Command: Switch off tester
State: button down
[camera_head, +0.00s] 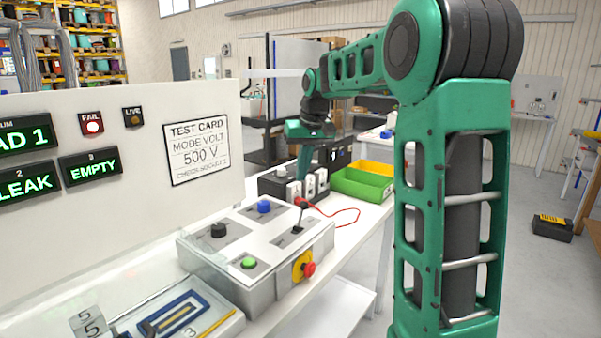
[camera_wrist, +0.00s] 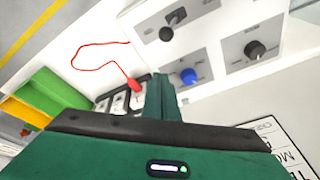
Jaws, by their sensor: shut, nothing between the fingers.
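The tester (camera_head: 205,258) is a light grey box on the bench. Its top carries a black knob (camera_head: 218,230), a blue knob (camera_head: 264,206), a green button (camera_head: 249,262) and a lever switch (camera_head: 299,218). A red mushroom button (camera_head: 309,268) on yellow is on its right side. The wrist view shows the lever switch (camera_wrist: 172,27), the blue knob (camera_wrist: 189,76) and the black knob (camera_wrist: 255,49). My gripper (camera_head: 299,178) is shut and empty, pointing down behind the tester, beside a red plug (camera_head: 302,203). It also shows in the wrist view (camera_wrist: 160,88).
A panel (camera_head: 220,120) stands behind, with a bright red FAIL lamp (camera_head: 92,123), a dim amber LIVE lamp (camera_head: 132,117) and green-lit displays. A red lead (camera_head: 345,211) loops over the bench near a dark socket block (camera_head: 268,186). Green (camera_head: 358,186) and yellow bins stand beyond.

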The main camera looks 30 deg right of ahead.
aim_at(301, 215)
jog(key=x, duration=0.7)
jog(key=shift+s, duration=0.1)
jog(key=shift+s+a+r, duration=0.1)
jog(key=shift+s+a, duration=0.2)
jog(key=shift+s, duration=0.65)
jog(key=shift+s+a+r, duration=0.1)
jog(key=shift+s+a, duration=0.15)
jog(key=shift+s, duration=0.65)
jog(key=shift+d, duration=0.15)
